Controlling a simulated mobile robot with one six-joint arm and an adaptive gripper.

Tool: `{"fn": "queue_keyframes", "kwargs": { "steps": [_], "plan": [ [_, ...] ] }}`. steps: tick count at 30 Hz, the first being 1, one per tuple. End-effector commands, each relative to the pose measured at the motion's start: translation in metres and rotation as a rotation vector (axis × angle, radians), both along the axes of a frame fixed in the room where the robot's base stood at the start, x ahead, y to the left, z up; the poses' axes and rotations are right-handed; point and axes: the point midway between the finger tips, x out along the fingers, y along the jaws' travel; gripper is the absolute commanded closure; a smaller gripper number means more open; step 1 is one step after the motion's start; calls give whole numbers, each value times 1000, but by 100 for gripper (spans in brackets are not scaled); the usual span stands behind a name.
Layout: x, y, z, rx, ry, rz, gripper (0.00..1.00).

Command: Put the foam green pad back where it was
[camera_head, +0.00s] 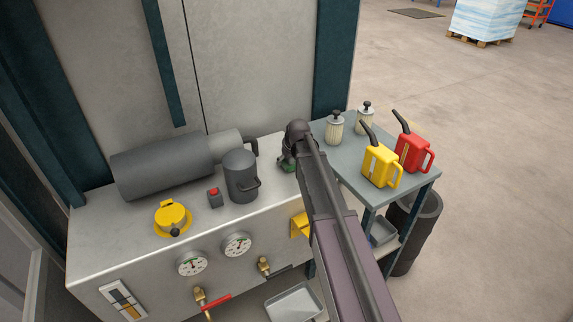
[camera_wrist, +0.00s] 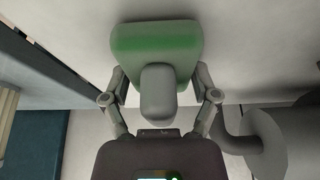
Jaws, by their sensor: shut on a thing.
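The foam green pad (camera_wrist: 155,44) is a rounded green block with a grey grip on its near side, in the upper middle of the wrist view. My gripper (camera_wrist: 158,82) has one finger on each side of the grey grip and is shut on it. In the head view, a small green part of the pad (camera_head: 287,167) shows under my gripper (camera_head: 288,153), at the right end of the grey machine top (camera_head: 120,237). My arm and gripper hide most of the pad there. I cannot tell whether the pad touches the top.
A dark grey lidded can (camera_head: 241,178), a grey cylinder (camera_head: 165,165), a red-button box (camera_head: 214,198) and a yellow cap (camera_head: 172,217) stand left of my gripper. The side table (camera_head: 345,160) at right holds yellow (camera_head: 380,165) and red (camera_head: 414,153) cans and two filters.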

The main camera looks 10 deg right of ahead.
Motion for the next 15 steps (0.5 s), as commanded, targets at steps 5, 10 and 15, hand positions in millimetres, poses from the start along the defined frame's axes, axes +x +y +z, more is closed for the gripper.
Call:
{"fn": "queue_keyframes", "kwargs": {
  "steps": [5, 10, 15],
  "plan": [
    [0, 0, 0, 0, 0, 0, 61],
    [0, 0, -1, 0, 0, 0, 61],
    [0, 0, -5, 0, 0, 0, 61]
  ]
}}
